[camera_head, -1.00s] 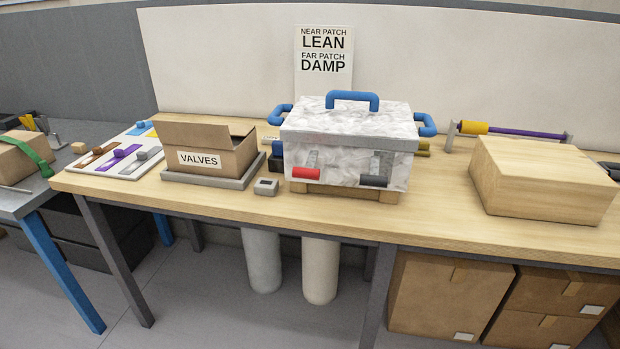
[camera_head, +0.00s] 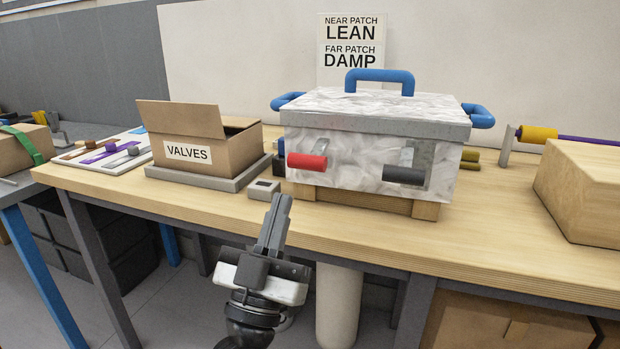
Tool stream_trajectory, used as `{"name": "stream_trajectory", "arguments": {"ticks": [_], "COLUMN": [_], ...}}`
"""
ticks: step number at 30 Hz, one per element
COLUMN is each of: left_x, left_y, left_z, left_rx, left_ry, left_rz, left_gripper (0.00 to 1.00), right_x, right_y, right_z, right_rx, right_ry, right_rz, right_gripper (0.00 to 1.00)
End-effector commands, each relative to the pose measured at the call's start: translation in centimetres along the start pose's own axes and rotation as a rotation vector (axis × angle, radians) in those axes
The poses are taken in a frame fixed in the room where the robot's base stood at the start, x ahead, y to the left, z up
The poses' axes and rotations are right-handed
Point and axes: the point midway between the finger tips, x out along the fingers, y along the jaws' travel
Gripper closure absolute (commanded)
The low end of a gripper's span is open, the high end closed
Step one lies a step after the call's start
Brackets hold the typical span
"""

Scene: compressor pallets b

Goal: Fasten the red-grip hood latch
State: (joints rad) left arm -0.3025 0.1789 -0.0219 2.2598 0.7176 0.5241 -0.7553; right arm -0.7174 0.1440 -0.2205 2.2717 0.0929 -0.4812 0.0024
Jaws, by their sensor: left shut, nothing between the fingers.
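The red-grip latch (camera_head: 307,161) is on the left part of the front of a grey-white marbled hood box (camera_head: 350,157). Its lever stands out from the front wall with the red grip at its end. I cannot tell how its upper end meets the lid. A second latch with a black grip (camera_head: 404,175) is to its right, with a metal plate behind it. The lid (camera_head: 370,110) lies closed on the box. My left gripper (camera_head: 280,204) is shut and empty, in front of the table edge, below and left of the red grip, apart from it. My right gripper is out of view.
A small grey device (camera_head: 264,190) sits on the table (camera_head: 480,240) left of the box. The open VALVES carton (camera_head: 205,152) stands on a grey tray farther left. Bare table lies between box and block.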

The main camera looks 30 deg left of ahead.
Motion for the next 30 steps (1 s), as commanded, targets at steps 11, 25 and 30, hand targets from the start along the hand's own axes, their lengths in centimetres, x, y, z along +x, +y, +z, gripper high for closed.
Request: {"name": "stream_trajectory", "arguments": {"ticks": [11, 25, 30], "left_x": [0.9, 10.2, 9.1], "left_y": [0.0, 0.0, 0.1], "left_z": [-0.2, -0.3, 2.5], "left_rx": [0.000, -0.001, 0.002], "left_ry": [0.001, 0.003, -0.004], "left_rz": [0.000, 0.000, 0.004], "left_gripper": [1.00, 1.00, 1.00], "right_x": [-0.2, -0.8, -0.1], "right_y": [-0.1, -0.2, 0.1], "right_z": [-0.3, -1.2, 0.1], "right_rx": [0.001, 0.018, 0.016], "right_ry": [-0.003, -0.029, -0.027], "right_rz": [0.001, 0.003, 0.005], "right_gripper": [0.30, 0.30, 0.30]}}
